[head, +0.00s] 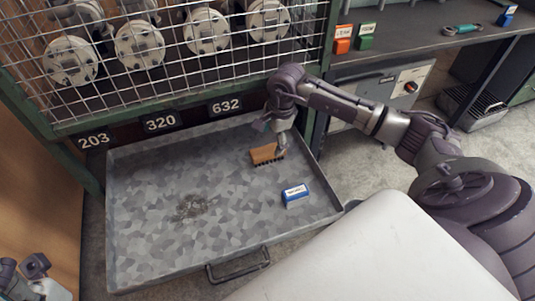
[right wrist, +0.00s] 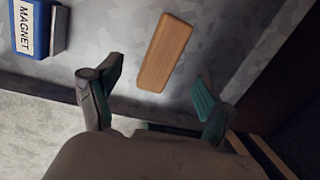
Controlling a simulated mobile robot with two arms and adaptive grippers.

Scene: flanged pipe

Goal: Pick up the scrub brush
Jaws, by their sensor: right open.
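The scrub brush (head: 266,154) has a wooden back and dark bristles. It lies bristles down in the grey metal tray (head: 150,215), near the tray's back right. My right gripper (head: 281,146) is open, close above the brush's right end in the head view. In the right wrist view the brush's wooden back (right wrist: 166,52) lies beyond the fingertips of the open gripper (right wrist: 158,82), roughly in line with the gap between them. No contact shows. Part of my left arm shows at the head view's lower left corner; its finger state is unclear.
A blue magnet box (head: 295,195) stands in the tray in front of the brush; it also shows in the right wrist view (right wrist: 38,28). A wire cage (head: 170,60) with flanged pipes rises behind the tray.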

